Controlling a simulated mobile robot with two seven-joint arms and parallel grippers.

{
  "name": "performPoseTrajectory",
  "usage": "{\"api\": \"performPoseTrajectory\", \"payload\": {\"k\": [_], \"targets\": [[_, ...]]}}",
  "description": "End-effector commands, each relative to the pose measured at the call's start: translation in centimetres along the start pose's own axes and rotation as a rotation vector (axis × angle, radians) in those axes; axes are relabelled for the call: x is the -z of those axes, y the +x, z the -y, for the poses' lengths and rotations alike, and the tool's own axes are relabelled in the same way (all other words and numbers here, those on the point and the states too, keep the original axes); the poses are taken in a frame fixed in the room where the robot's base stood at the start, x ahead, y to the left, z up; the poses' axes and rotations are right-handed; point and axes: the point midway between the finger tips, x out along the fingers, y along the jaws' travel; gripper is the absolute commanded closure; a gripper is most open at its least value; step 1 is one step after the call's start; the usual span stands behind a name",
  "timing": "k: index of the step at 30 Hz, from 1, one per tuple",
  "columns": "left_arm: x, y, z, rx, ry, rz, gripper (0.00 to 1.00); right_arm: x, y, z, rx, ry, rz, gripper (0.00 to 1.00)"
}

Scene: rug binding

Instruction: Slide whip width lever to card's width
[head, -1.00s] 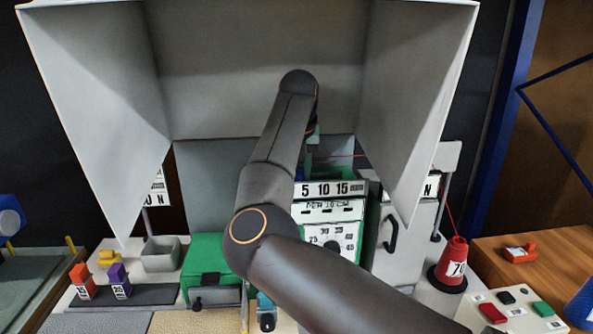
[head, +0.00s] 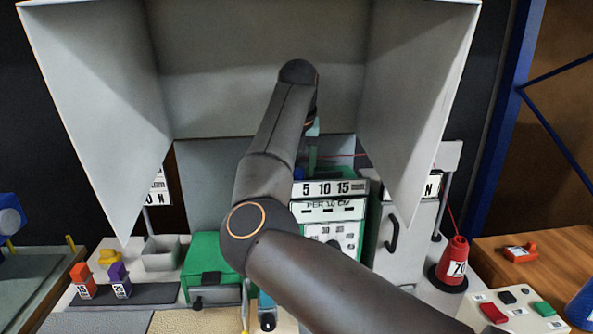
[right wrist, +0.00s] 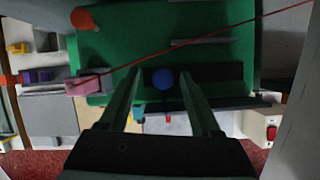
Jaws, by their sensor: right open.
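My right gripper (right wrist: 162,72) is open in the right wrist view, its two fingers reaching over a green machine (right wrist: 215,65). A round blue knob (right wrist: 163,79), which looks like the lever's handle, sits between the fingertips with space on both sides. It stands at a black strip (right wrist: 220,74) on the machine. In the head view my arm hides most of the gripper and knob; a bit of blue (head: 298,173) shows beside the arm. A scale plate marked 5 10 15 (head: 330,188) is on the machine's front. I cannot identify the width card. My left gripper is out of view.
A red line (right wrist: 185,42) crosses above the fingers. An orange knob (right wrist: 84,18) and pink block (right wrist: 84,86) are to the left. In the head view, grey hood walls (head: 410,110) flank the arm, and a red cone (head: 453,265) stands at the right.

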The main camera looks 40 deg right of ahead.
Motion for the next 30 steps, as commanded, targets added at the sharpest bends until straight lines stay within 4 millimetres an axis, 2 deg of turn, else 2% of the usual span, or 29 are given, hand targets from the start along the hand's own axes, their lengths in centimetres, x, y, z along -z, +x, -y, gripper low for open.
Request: {"api": "performPoseTrajectory", "payload": {"k": [9,15,20,30], "targets": [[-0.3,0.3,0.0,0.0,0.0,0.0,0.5,-0.1,-7.0,0.0,-0.003,-0.001,0.005,0.36],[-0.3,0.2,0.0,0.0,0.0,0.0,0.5,0.0,-10.0,-0.1,-0.002,-0.001,0.003,0.36],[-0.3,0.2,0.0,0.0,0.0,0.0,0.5,0.0,-10.8,-0.1,-0.002,-0.001,0.003,0.36],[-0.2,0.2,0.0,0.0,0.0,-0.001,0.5,0.0,-10.9,-0.1,-0.002,-0.001,0.002,0.36]]}}
